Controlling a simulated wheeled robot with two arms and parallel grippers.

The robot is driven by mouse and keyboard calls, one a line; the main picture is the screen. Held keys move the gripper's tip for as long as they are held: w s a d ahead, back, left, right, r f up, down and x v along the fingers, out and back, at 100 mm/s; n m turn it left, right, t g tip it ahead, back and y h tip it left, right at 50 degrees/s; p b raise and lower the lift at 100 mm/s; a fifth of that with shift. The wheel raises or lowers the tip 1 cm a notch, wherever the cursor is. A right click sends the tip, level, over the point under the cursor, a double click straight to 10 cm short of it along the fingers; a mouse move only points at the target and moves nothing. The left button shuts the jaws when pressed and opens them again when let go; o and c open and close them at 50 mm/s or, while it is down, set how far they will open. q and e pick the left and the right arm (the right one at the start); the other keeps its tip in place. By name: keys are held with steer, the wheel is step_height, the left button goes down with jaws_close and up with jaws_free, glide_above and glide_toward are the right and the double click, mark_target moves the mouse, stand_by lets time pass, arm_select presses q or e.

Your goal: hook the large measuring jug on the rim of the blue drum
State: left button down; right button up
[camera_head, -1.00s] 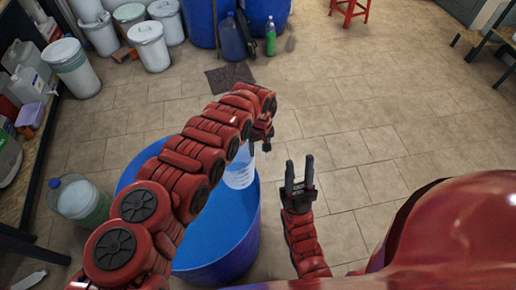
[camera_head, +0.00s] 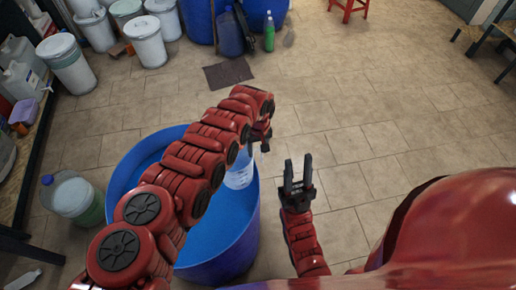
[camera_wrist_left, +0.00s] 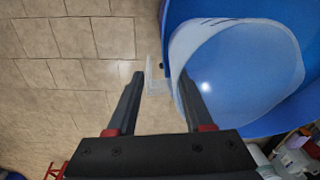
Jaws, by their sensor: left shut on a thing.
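The large measuring jug (camera_head: 239,173) is clear, pale plastic. It is at the right inner side of the blue drum (camera_head: 222,268), partly behind my left arm. My left gripper (camera_head: 262,138) is over the drum's right side, shut on the jug. In the left wrist view its fingers (camera_wrist_left: 158,80) stand on either side of the clear handle (camera_wrist_left: 154,78). The jug's round mouth (camera_wrist_left: 240,65) lies over the drum's inside, and the handle shows against the floor outside. Whether the handle touches the rim, I cannot tell. My right gripper (camera_head: 298,172) is open and empty, right of the drum.
A clear container of green liquid (camera_head: 74,198) stands left of the drum. White lidded buckets (camera_head: 66,62) and blue drums (camera_head: 197,20) stand at the back. A dark mat (camera_head: 228,73) lies beyond the drum.

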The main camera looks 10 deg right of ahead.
arm_select(q)
step_height(320, 180, down, 6)
steer(key=b, duration=0.5)
steer(key=shift+f+b, duration=0.25)
steer(key=shift+b, duration=0.05)
stand_by(0.6)
steer(key=shift+c, duration=1.1)
jaws_free()
step_height(320, 180, up, 17)
steer(key=b, duration=0.1)
steer(key=shift+s+r, duration=0.15)
steer(key=shift+r, duration=0.05)
